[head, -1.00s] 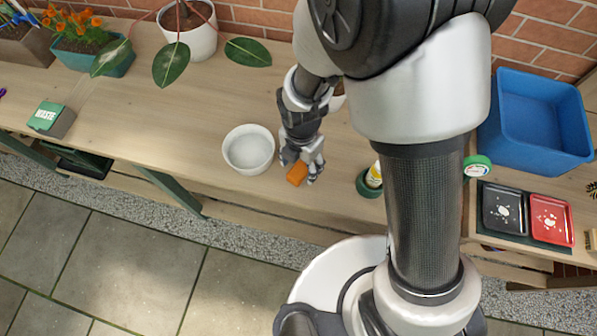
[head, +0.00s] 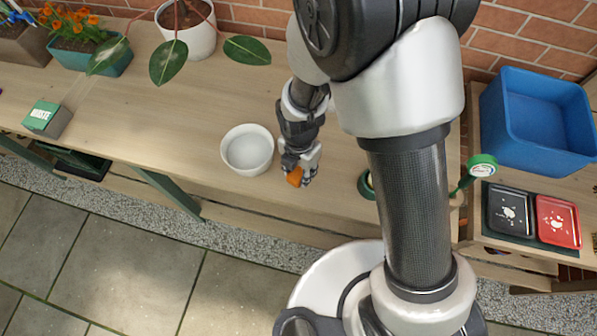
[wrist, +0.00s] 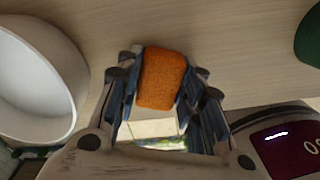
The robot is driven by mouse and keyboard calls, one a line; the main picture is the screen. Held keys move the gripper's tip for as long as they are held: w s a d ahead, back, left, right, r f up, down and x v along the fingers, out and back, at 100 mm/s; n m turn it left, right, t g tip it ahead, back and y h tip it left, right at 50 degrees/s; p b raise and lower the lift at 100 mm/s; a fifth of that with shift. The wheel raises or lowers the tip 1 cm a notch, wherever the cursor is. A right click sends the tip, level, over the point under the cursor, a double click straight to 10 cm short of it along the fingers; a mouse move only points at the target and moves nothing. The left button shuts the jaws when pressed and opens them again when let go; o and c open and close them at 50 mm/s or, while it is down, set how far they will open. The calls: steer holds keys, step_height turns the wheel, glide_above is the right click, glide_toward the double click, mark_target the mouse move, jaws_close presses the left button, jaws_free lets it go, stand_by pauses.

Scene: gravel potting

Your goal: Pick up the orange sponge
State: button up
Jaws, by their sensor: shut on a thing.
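The orange sponge (head: 294,177) is at my gripper's fingertips, just right of the white bowl and near the front edge of the wooden bench. The fingers hide part of the sponge in the head view. I cannot tell whether it is touching the bench.
The white bowl (head: 247,150) stands close to the left of my gripper. A potted plant (head: 186,35) is at the back. A blue bin (head: 535,125), a black tray (head: 508,210) and a red tray (head: 557,220) are at the right. The bench left of the bowl is largely clear.

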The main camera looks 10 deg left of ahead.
mark_target(300, 170)
steer(key=shift+c, duration=1.3)
steer(key=shift+r, duration=0.1)
step_height(300, 170, up, 20)
steer(key=p, duration=0.7)
